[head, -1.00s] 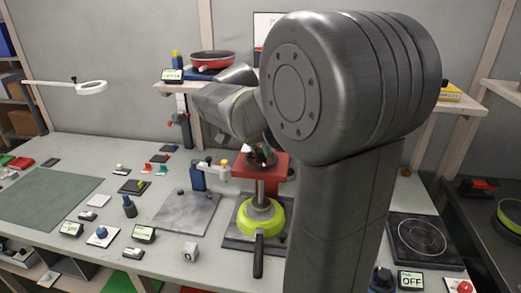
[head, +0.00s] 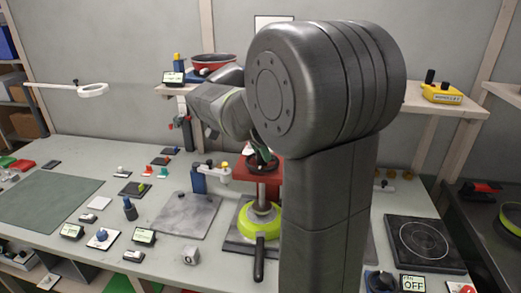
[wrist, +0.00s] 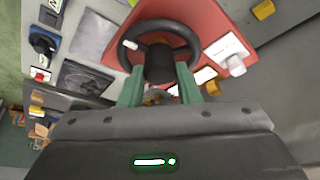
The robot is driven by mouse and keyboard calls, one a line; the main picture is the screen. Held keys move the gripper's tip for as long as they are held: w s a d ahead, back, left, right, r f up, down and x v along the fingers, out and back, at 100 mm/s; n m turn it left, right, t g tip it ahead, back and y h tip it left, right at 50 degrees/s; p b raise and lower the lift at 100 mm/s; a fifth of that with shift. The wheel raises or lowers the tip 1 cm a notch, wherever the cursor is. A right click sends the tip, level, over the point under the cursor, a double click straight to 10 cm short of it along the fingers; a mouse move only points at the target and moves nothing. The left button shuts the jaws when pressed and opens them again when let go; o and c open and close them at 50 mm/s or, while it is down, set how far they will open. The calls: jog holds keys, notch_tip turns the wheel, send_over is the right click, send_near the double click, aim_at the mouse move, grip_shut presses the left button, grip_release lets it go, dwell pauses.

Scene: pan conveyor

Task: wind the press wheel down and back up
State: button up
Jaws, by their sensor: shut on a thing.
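The press has a red top (head: 271,172) and a black press wheel (wrist: 187,32) with a pale knob on the left of its rim in the wrist view. My gripper (wrist: 160,80) has its green fingers closed on the dark hub at the wheel's near side. In the head view my gripper (head: 262,157) reaches the wheel from above, partly hidden by my arm. Below the red top, a grey press column (head: 261,195) comes down over a lime-green pan (head: 246,215). The pan's black handle (head: 259,258) points toward the front.
A hotplate (head: 425,243) is at right. A shelf with a red pan (head: 213,62) is behind. Several small items and displays lie on the bench.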

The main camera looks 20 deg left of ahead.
jog(key=o, duration=1)
jog(key=v, duration=1.3)
jog(key=shift+a+r, duration=0.1)
jog(key=shift+r, duration=0.3)
jog(key=shift+f, duration=0.1)
jog(key=x, duration=1.3)
jog(key=shift+f, duration=0.35)
jog(key=shift+r, duration=0.1)
